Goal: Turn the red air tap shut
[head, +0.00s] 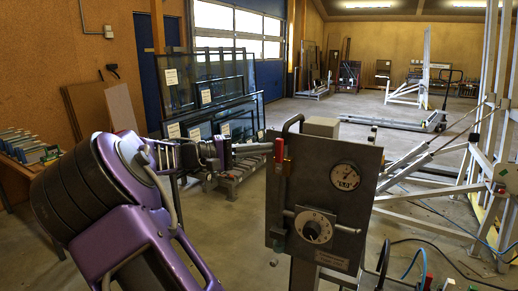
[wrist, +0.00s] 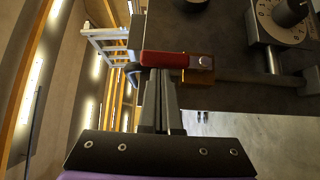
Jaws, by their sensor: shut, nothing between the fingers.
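The red air tap (head: 279,149) is on the left side of a dark control box (head: 324,258). Its red lever stands about upright in the head view. In the wrist view the red lever (wrist: 163,59) lies across the picture, with its brass-coloured body (wrist: 199,72) at its right end. My gripper (head: 269,147) reaches in from the left at the lever's height. In the wrist view my gripper (wrist: 158,75) is shut and empty, its fingertips right at the lever's lower edge; I cannot tell whether they touch it.
The box carries a round gauge (head: 345,177) and a numbered dial with a black knob (head: 312,231). A metal rod runs beside the dial. Glass panes on a rack (head: 212,90) stand behind my arm. A grey steel frame (head: 440,187) stands to the right, with hoses on the floor.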

